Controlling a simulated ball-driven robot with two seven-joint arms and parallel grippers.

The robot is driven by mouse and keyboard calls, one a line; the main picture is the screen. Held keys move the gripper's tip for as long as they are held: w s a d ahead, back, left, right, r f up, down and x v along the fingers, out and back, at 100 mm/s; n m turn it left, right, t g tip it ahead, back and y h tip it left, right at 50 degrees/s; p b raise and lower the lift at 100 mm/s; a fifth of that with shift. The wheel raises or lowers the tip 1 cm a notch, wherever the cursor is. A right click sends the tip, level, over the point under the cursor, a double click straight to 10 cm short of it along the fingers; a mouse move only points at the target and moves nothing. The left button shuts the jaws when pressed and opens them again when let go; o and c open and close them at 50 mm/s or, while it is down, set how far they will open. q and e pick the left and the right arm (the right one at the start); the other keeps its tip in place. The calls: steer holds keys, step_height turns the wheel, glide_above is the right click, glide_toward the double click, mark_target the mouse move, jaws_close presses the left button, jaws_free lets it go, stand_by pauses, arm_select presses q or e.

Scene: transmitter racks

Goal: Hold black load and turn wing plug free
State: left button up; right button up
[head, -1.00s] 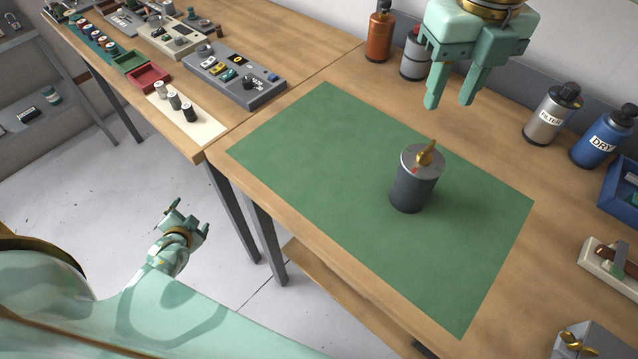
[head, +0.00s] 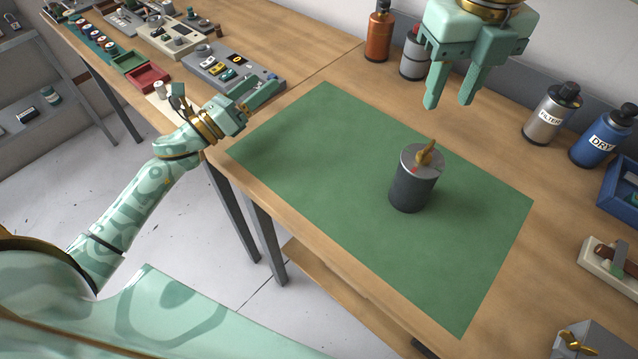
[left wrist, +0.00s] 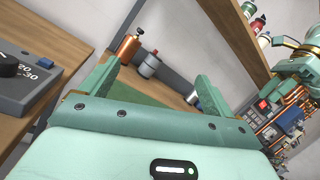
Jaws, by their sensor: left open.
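The black load (head: 411,190) is a dark upright cylinder with a grey top, standing on the green mat (head: 320,150). The brass wing plug (head: 426,154) sits upright on its top, near a small red mark.
An orange bottle (head: 378,36), a grey bottle (head: 414,56), a FILTER bottle (head: 550,114) and a blue DRY bottle (head: 603,137) stand along the back. A grey switch panel (head: 210,68) is on the left table. The mat around the load is clear.

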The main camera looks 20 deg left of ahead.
mark_target(411, 183)
arm_select(q)
steer(key=s+d+f+m+g+h, duration=0.1)
steer(key=d+m, duration=0.1)
steer(key=d, duration=0.1)
steer(key=s+d+f+m+g+h, duration=0.1)
steer(key=d+m+g+h, duration=0.1)
steer(key=d, duration=0.2)
steer(key=s+d+f+m+g+h, duration=0.1)
steer(key=s+d+m+g, duration=0.1)
steer(key=d, duration=0.1)
steer(key=shift+d+f+m+h, duration=0.1)
steer(key=shift+d+m+h, duration=0.2)
steer(key=shift+m+h, duration=0.1)
steer(key=s+d+f+m+g, duration=0.1)
steer(key=s+d+m+g, duration=0.1)
steer(key=s+d+f+m+g+h, duration=0.1)
steer(key=s+d+m+g, duration=0.1)
steer(key=s+d, duration=0.1)
steer(key=s+d+f+m+g+h, duration=0.1)
steer(key=s+d+f+m, duration=0.1)
steer(key=d, duration=0.1)
steer(key=shift+s+d+f+g, duration=0.1)
steer(key=shift+s+d+g, duration=0.05)
steer(key=shift+s+g, duration=0.2)
steer(key=x, duration=1.6)
steer(key=shift+d+r, duration=0.2)
steer(key=shift+r, duration=0.1)
steer(key=c, duration=1.3)
steer(key=shift+c, duration=0.2)
